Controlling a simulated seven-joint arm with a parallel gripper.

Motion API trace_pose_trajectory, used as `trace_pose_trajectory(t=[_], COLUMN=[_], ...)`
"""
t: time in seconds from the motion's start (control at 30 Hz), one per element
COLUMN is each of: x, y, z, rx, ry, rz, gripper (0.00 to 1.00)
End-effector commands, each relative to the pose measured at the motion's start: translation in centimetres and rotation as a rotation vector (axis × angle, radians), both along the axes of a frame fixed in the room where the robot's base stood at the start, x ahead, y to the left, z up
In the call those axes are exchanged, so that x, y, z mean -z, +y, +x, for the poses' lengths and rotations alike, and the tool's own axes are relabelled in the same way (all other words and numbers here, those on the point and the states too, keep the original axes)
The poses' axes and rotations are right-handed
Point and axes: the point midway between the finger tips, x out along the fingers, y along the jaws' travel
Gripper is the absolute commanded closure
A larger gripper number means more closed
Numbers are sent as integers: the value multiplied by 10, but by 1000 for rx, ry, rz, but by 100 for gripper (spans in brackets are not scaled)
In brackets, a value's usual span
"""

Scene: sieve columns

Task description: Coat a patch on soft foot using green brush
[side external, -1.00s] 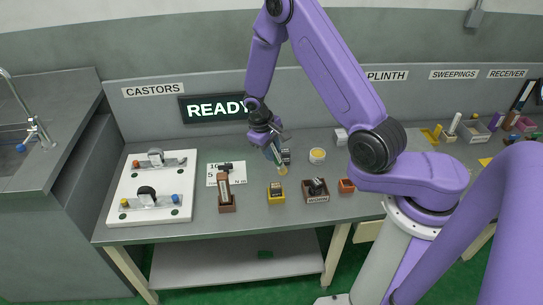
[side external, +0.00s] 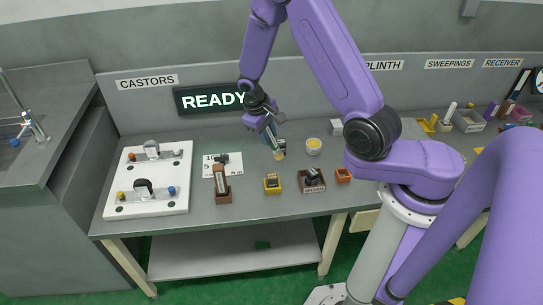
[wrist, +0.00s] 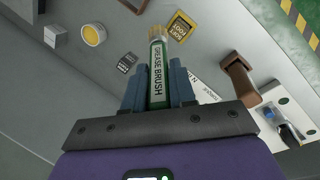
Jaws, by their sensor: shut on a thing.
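My gripper (side external: 264,122) is shut on the green brush, a grease brush (wrist: 158,70) with a green-and-white label. Its pale bristles point away from the jaws; in the side external view the brush (side external: 276,145) hangs bristles down, tilted. The soft foot (wrist: 181,24) is a small dark block with a yellow border and lettering. In the side external view the soft foot (side external: 272,184) sits on the bench, nearer the front edge than the bristles. The bristles look apart from it. I cannot make out any coated patch.
A yellow-filled round pot (side external: 313,146) stands right of the brush. A brown holder (side external: 223,196) is left of the soft foot; a box of dark parts (side external: 312,182) and an orange box (side external: 343,176) are right. A white castor board (side external: 128,200) lies at far left.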

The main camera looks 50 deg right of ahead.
Motion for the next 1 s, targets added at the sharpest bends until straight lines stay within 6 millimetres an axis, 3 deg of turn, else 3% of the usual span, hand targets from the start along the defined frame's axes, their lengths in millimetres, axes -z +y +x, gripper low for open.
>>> trace_pose_trajectory(t=[0.37,1.0], x=[8,1], y=[0,-1], z=[0,0], rx=[0,0], ry=[-3,-3], rz=[0,0], gripper=[100,100])
